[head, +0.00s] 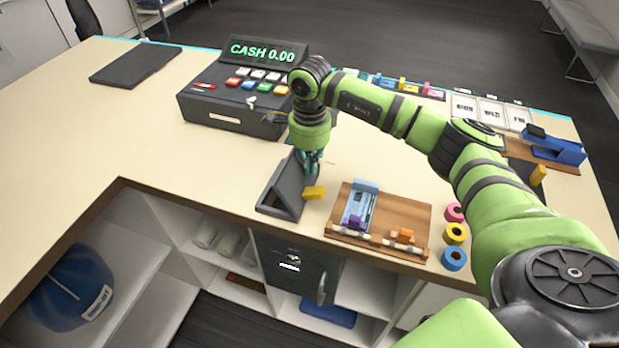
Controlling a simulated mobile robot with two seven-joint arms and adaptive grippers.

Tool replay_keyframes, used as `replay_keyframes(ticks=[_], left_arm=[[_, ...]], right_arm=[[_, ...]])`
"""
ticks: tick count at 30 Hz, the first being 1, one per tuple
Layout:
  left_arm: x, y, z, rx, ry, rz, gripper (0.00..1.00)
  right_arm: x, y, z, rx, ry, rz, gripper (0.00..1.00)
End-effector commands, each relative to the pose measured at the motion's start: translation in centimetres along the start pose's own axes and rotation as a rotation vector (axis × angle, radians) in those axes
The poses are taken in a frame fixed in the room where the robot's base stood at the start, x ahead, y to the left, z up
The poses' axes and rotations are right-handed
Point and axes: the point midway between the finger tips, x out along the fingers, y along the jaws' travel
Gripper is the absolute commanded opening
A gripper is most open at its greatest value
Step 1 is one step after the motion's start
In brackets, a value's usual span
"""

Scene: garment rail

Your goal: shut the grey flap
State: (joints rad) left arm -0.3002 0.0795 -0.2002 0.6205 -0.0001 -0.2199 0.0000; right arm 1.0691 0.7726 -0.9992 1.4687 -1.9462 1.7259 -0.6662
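The grey flap (301,177) stands tilted up over its grey frame (280,212), on the counter near its front edge. A dark triangular gap shows between them, so the flap is open. My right gripper (311,168) points down just beside the flap's upper right edge. Its fingers are small and partly dark, so I cannot tell whether they are open or touching the flap. A yellow block (314,192) lies right of the flap, just below the gripper. My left gripper is not in view.
A cash register (228,112) stands behind the flap. A wooden board (416,213) with a clip and small blocks lies to the right, with several tape rolls (455,233) beyond it. The counter left of the flap (170,150) is clear.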

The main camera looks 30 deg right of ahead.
Motion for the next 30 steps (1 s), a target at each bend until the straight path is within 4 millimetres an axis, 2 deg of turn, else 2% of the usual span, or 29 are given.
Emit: replay_keyframes(ticks=[4,11,30], left_arm=[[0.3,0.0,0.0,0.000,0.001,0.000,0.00],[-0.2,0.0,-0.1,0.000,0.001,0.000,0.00],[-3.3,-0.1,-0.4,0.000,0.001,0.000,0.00]], right_arm=[[0.1,-0.3,0.6,0.000,0.000,0.000,0.00],[-0.7,-0.2,0.4,0.000,0.001,0.000,0.00],[-5.8,0.1,-0.1,0.001,0.001,0.001,0.00]])
